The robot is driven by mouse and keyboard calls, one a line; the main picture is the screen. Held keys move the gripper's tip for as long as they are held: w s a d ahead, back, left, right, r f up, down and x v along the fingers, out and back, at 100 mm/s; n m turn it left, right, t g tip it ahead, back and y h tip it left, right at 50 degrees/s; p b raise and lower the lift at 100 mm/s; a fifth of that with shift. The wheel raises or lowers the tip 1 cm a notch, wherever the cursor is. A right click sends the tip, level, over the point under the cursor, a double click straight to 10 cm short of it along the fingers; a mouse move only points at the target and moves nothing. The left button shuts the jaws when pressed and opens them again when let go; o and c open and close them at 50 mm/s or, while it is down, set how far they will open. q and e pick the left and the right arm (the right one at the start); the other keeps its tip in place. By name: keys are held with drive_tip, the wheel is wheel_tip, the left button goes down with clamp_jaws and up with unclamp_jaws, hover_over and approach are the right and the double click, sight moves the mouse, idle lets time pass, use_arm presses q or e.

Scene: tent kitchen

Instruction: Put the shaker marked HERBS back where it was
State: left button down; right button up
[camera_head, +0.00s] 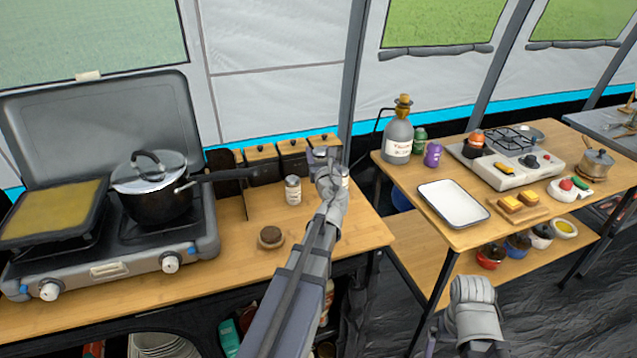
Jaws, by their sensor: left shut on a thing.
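My left gripper (325,162) is over the back right of the left wooden counter (225,262), in front of the dark boxes. It is shut on a small shaker (320,152), mostly hidden by the gripper; I cannot read its label. Another shaker (293,190), clear with a grey top, stands upright on the counter to the left of the gripper. A further pale shaker (345,176) shows partly behind the gripper's right side. Which one is marked HERBS is too small to tell. My right arm's end (473,310) is low at the right; its fingers do not show clearly.
Dark boxes with wooden lids (262,152) line the counter's back. A small round wooden piece (270,237) lies near the front. A stove with a lidded pot (152,190) stands left. The right table holds a bottle (397,140) and a white tray (453,203).

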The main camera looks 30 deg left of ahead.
use_arm(q)
wheel_tip(320, 180, down, 3)
drive_tip(key=shift+f+b, duration=0.15)
drive_tip(key=shift+b, duration=0.85)
use_arm(e)
wheel_tip(320, 180, down, 3)
drive_tip(key=shift+f, duration=0.15)
use_arm(q)
drive_tip(key=shift+f, duration=0.1)
wheel_tip(320, 180, down, 4)
drive_tip(key=b, duration=0.3)
drive_tip(key=shift+r+b, duration=0.25)
drive_tip(key=shift+b, duration=0.1)
use_arm(e)
wheel_tip(320, 180, down, 4)
drive_tip(key=shift+r, duration=0.15)
use_arm(q)
drive_tip(key=shift+f, duration=0.15)
drive_tip(key=c, duration=0.6)
unclamp_jaws()
drive_tip(key=shift+o, duration=0.2)
